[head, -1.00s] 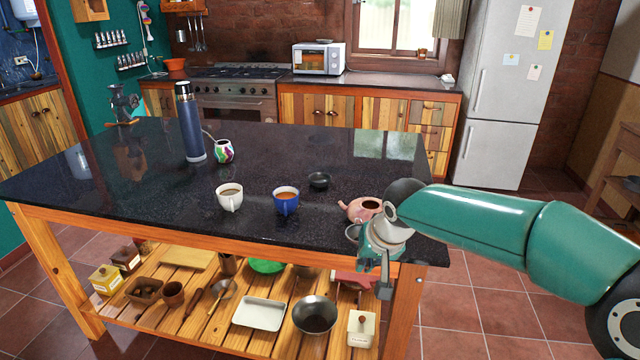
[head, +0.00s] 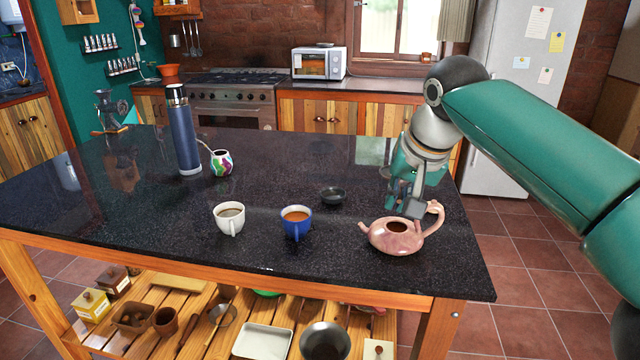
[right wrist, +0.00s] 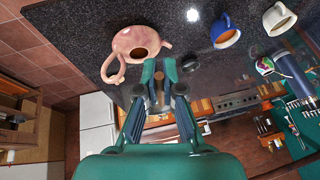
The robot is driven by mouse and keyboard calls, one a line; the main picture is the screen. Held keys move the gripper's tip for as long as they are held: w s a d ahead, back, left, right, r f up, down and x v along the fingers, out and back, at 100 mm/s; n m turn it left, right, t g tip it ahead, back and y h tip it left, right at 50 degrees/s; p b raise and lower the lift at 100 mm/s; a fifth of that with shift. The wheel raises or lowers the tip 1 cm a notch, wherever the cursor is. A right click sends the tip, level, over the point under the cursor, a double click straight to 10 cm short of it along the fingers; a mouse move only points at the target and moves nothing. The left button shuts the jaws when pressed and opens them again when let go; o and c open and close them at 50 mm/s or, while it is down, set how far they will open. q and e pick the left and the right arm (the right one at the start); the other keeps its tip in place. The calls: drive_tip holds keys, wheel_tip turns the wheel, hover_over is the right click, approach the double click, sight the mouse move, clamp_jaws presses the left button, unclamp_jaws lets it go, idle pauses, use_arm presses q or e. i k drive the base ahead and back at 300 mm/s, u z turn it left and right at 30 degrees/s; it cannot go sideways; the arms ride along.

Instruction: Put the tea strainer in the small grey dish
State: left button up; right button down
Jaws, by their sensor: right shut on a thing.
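The small grey dish (head: 332,195) looks dark and empty and stands on the black table, left of my right gripper; the right wrist view shows it too (right wrist: 189,64). My right gripper (head: 404,204) is low over the table just behind the pink teapot. In the right wrist view its fingers (right wrist: 159,72) are closed around a thin brown piece (right wrist: 158,90) that looks like the tea strainer's handle. The rest of the strainer is hidden by the fingers. My left gripper is not in view.
The pink teapot (head: 396,236), lidless, stands in front of my right gripper. A blue cup (head: 296,225) and a white cup (head: 229,222) stand in front of the dish. A blue flask (head: 183,135) and a patterned gourd (head: 221,163) stand farther left. The table between gripper and dish is clear.

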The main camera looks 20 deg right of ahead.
sight(331, 204)
drive_tip(key=i, duration=1)
drive_tip(key=z, duration=0.05)
